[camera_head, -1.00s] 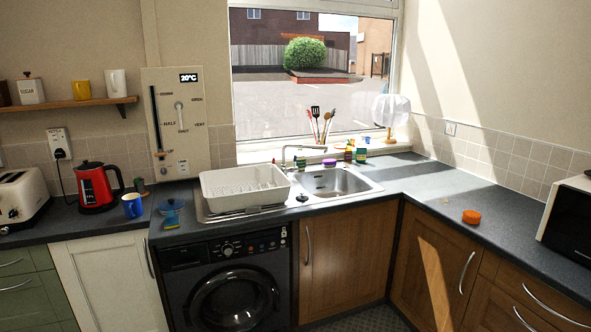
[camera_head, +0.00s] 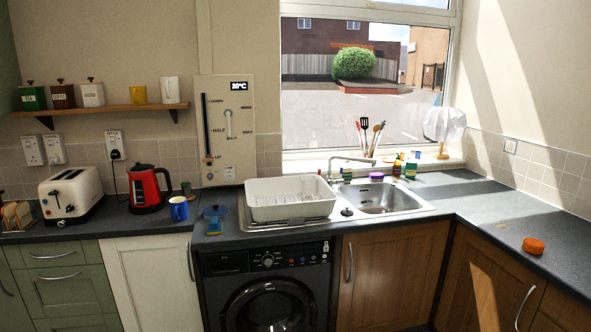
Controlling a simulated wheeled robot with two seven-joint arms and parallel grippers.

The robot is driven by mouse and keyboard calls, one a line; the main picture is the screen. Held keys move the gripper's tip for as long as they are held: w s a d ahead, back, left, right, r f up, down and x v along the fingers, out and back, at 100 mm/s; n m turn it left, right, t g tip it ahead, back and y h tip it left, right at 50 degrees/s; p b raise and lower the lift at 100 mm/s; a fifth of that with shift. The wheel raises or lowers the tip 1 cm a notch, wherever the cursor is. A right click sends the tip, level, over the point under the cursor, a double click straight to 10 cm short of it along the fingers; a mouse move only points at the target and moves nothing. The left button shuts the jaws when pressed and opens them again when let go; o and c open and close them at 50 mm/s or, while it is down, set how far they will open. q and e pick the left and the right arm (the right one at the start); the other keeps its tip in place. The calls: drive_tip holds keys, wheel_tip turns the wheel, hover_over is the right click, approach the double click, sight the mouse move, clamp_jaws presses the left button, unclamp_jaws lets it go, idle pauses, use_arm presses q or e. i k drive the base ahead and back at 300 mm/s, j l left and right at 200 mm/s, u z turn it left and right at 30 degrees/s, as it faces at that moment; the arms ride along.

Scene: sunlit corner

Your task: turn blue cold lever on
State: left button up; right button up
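A sink (camera_head: 385,198) with a steel tap (camera_head: 346,160) is set in the counter below the window. The tap is small in the picture, and I cannot make out a blue cold lever on it. A pale wall panel (camera_head: 245,146) to the left of the window has a "20°C" display (camera_head: 239,85), a dark vertical slot (camera_head: 206,128) and a pale lever (camera_head: 229,123) with small labels around it. No blue lever shows on this panel. Neither of my grippers is in view.
A white dish rack (camera_head: 290,210) stands beside the sink bowl. A red kettle (camera_head: 146,188), a blue mug (camera_head: 178,209) and a toaster (camera_head: 72,194) stand to the left. An orange object (camera_head: 533,246) lies on the right counter, which has clear room around it.

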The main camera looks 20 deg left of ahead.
sight(341, 182)
drive_tip(key=i+l+u, duration=0.45)
drive_tip(key=i+l, duration=0.2)
drive_tip(key=i, duration=0.15)
drive_tip(key=i+l+u, duration=0.45)
drive_tip(key=i+l, duration=0.2)
drive_tip(key=l, duration=0.3)
